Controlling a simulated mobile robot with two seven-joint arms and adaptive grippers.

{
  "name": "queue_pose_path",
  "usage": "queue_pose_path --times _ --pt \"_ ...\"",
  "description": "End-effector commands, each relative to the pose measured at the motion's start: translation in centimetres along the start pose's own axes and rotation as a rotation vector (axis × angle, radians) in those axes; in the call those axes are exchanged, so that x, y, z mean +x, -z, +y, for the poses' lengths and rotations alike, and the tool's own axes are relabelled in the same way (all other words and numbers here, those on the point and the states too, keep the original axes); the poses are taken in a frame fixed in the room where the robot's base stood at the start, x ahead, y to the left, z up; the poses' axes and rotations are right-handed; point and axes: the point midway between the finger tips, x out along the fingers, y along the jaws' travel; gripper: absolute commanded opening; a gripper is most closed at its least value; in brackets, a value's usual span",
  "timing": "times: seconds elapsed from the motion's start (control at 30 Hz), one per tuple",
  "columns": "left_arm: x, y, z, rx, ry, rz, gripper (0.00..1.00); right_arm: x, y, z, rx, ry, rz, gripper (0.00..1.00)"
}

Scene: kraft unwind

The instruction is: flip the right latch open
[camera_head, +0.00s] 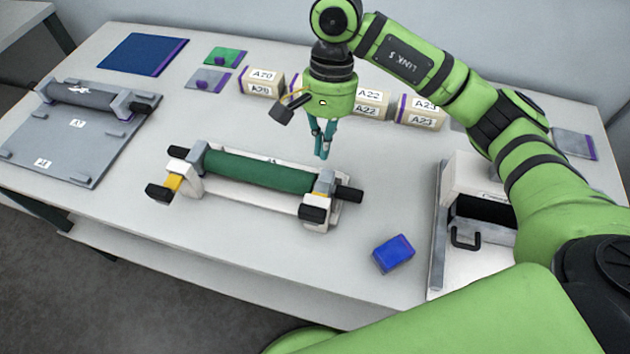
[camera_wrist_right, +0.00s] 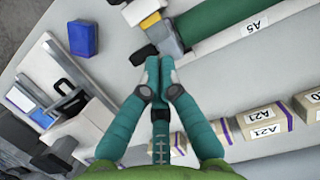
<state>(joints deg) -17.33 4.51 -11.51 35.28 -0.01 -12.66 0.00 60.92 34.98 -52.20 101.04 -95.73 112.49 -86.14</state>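The unwind stand holds a green roll (camera_head: 258,171) between two end brackets. The right latch (camera_head: 316,207), with a black grip and yellow part, sits at the stand's right end; its yellow part (camera_wrist_right: 150,20) also shows at the top of the right wrist view. A similar left latch (camera_head: 165,188) is at the other end. The latches look alike, their grips towards the front edge. My right gripper (camera_head: 322,154) hangs above and behind the right latch, apart from it. Its fingertips (camera_wrist_right: 158,62) are together with nothing between them. My left gripper is out of view.
A blue block (camera_head: 393,253) lies right of the stand. A white machine with a black handle (camera_head: 466,238) stands further right. Labelled boxes (camera_head: 421,112) line the back. A grey tray with a dark roll (camera_head: 62,152) is at left.

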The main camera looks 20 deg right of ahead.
Motion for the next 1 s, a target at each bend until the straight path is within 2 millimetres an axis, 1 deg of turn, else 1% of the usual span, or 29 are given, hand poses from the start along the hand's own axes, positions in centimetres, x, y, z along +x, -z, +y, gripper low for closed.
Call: queue_pose_path --times 0.03,0.27,0.33,0.4,0.53,0.67,1.0 --pt "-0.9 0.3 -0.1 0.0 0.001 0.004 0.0 0.8 -0.2 0.2 0.0 -0.005 -0.005 0.0" --pt "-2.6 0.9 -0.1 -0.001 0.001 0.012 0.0 5.7 -0.2 0.1 0.0 -0.003 -0.004 0.0" --pt "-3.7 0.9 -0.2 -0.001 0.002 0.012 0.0 5.7 -1.4 0.1 -0.007 -0.002 -0.002 0.0" --pt "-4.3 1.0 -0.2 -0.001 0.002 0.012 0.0 6.0 -2.4 0.1 -0.005 -0.001 -0.003 0.0" --pt "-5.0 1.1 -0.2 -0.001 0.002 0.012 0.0 6.5 -3.5 0.0 -0.003 0.0 -0.001 0.0" --pt "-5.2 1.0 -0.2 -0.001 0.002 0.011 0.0 6.8 -3.9 0.0 -0.002 0.001 0.001 0.0" --pt "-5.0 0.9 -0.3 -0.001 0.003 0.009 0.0 7.0 -4.1 0.0 -0.002 0.001 0.001 0.0"
